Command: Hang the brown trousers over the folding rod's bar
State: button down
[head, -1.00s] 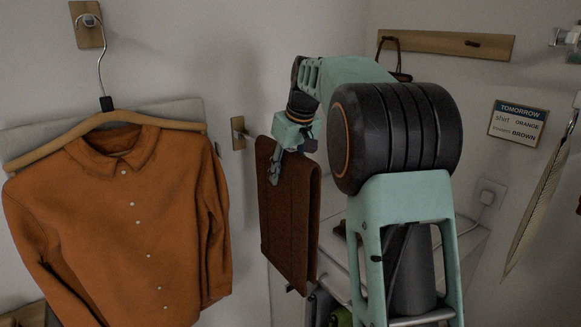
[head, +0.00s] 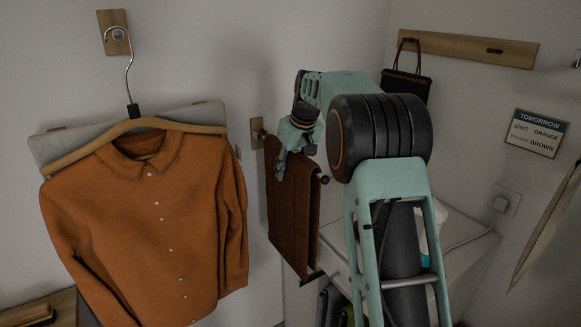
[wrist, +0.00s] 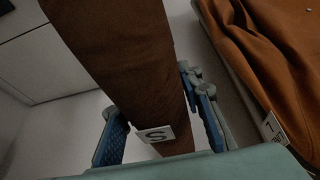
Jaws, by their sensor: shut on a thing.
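The brown trousers (head: 292,215) hang folded as a long flat panel beside the wall bracket (head: 258,133) in the head view. My gripper (head: 282,170) is at their upper edge, shut on them. A dark knob-like end (head: 324,180) shows at their upper right and looks like the end of the folding rod's bar; the cloth hides the rest, so I cannot tell how fully the trousers lie over it. In the wrist view the trousers (wrist: 125,60), with a white "S" tag (wrist: 155,134), run between my gripper's two fingers (wrist: 158,125).
An orange shirt (head: 150,220) on a wooden hanger (head: 130,125) hangs at the left, close to the trousers. A white cabinet (head: 470,250) stands behind my arm. A black bag (head: 406,85) hangs from a wooden rack (head: 468,48). A sign (head: 537,132) is on the right wall.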

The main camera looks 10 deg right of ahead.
jog(key=c, duration=1.3)
grip_release()
jog(key=shift+o, duration=0.2)
